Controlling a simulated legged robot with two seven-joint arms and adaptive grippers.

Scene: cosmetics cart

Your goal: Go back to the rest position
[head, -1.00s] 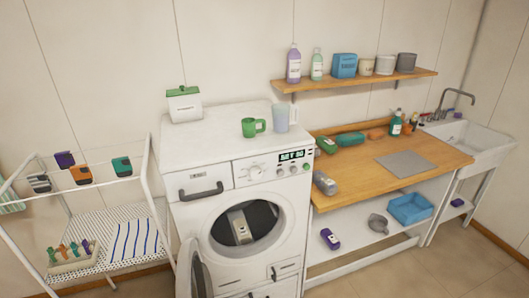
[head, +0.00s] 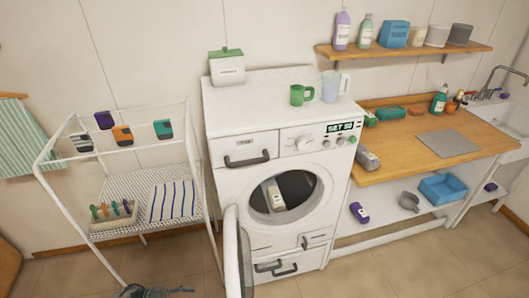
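A dark mechanical shape at the bottom edge, left of the washer's open door, looks like my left gripper (head: 158,291). Only its top shows, low in front of the drying rack, and its fingers are too cut off to read as open or shut. Nothing can be seen held in it. My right gripper is out of the head view.
The white washer (head: 232,188) stands in the middle with its round door (head: 232,255) swung open toward me. A white drying rack (head: 196,170) is on the left. A wooden counter (head: 400,165) with a lower shelf is on the right. Floor is clear at front right.

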